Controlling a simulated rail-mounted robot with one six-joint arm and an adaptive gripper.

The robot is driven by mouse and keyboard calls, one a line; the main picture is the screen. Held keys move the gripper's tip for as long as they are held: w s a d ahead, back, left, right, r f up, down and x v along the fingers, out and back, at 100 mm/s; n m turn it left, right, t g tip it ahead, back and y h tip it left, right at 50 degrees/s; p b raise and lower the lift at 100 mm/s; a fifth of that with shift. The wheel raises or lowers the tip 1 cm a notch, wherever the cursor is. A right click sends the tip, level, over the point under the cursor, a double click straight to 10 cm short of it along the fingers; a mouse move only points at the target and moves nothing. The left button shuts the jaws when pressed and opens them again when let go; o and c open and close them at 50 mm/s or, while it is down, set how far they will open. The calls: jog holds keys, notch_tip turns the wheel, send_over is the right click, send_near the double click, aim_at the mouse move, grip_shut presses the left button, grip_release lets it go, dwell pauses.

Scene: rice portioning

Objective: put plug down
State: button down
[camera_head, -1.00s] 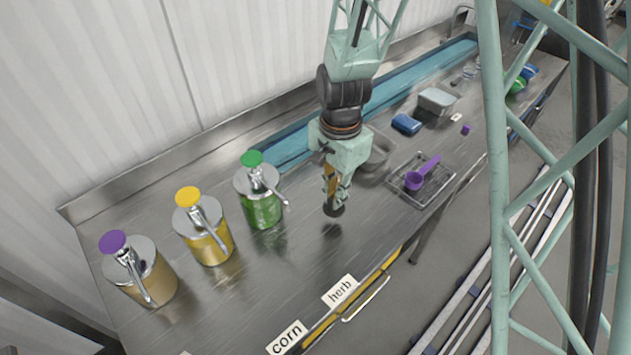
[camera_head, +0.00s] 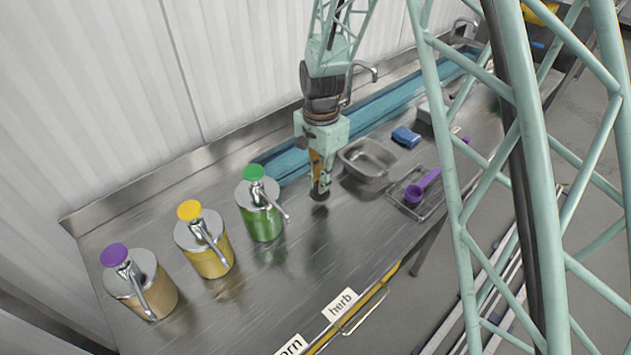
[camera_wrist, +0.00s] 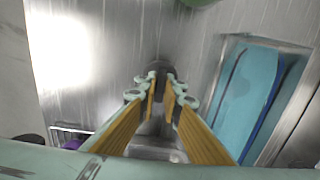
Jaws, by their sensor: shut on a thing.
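The plug (camera_head: 320,196) is a small dark round piece at the tip of my gripper (camera_head: 321,186). My gripper points down and is shut on it. A shadow on the steel counter (camera_head: 290,290) shows apart from the plug, so it looks held above the surface. In the wrist view the plug (camera_wrist: 165,72) shows dark between and just beyond the fingertips (camera_wrist: 161,85). The fingers hide part of it.
Green (camera_head: 262,210), yellow (camera_head: 205,240) and purple-topped (camera_head: 140,282) pump dispensers stand left. A steel pan (camera_head: 367,160), a tray with a purple scoop (camera_head: 422,186) and a blue sponge (camera_head: 406,137) lie right. The front counter is clear.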

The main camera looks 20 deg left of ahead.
jog(key=shift+w+a+f, duration=0.1)
jog(key=shift+w+a, duration=0.55)
jog(key=shift+w, duration=0.2)
jog(key=shift+w+a+f, duration=0.1)
jog(key=shift+w+a, duration=0.5)
jog(key=shift+w, duration=0.25)
jog(key=shift+f, duration=1.8)
jog(key=shift+f, duration=0.15)
jog(key=c, duration=2.8)
grip_release()
jog(key=shift+r, duration=0.2)
jog(key=shift+r, duration=6)
